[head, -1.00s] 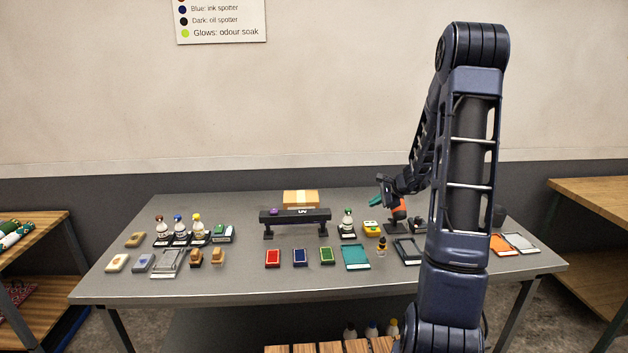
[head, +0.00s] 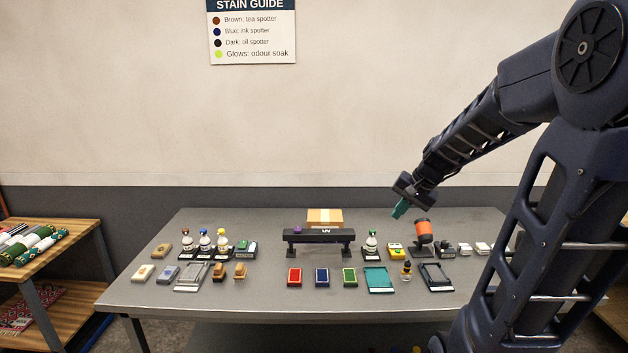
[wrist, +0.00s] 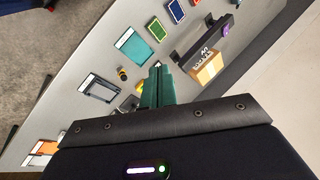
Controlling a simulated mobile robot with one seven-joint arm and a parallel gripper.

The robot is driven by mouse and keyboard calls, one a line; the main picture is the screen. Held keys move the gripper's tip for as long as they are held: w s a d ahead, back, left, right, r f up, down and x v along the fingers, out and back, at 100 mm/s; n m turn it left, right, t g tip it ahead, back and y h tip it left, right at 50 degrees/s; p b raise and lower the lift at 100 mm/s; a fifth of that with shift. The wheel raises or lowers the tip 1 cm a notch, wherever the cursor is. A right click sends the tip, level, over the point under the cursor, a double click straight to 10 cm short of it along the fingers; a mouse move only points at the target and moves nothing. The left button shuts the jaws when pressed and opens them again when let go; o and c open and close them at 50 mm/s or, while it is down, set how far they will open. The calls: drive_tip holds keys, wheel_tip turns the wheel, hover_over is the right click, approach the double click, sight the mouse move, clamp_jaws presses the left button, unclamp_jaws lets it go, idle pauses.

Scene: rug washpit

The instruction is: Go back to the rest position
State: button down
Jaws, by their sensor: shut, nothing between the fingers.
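My gripper (head: 400,209) is raised above the right part of the grey table (head: 250,300), apart from the things on it. Its teal fingers are together and hold nothing; they also show in the wrist view (wrist: 158,88). An orange and black tool (head: 423,228) stands upright on the table just right of and below the gripper. My arm fills the right side of the head view and hides the table's right end.
A black UV lamp bar (head: 318,236) stands mid-table before a cardboard box (head: 325,216). Spotter bottles (head: 204,241), brushes, coloured pads and trays cover the table. A wooden shelf (head: 50,270) with rolled rugs is at left. The air above the table's left is clear.

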drive_tip(key=s+d+r+n+h, duration=0.2)
drive_tip(key=s, duration=0.5)
drive_tip(key=s+d+r+n+t+h, duration=0.1)
drive_tip(key=s+d+n+h, duration=0.1)
drive_tip(key=s, duration=0.6)
drive_tip(key=shift+r+n, duration=0.35)
drive_tip(key=shift+n, duration=0.25)
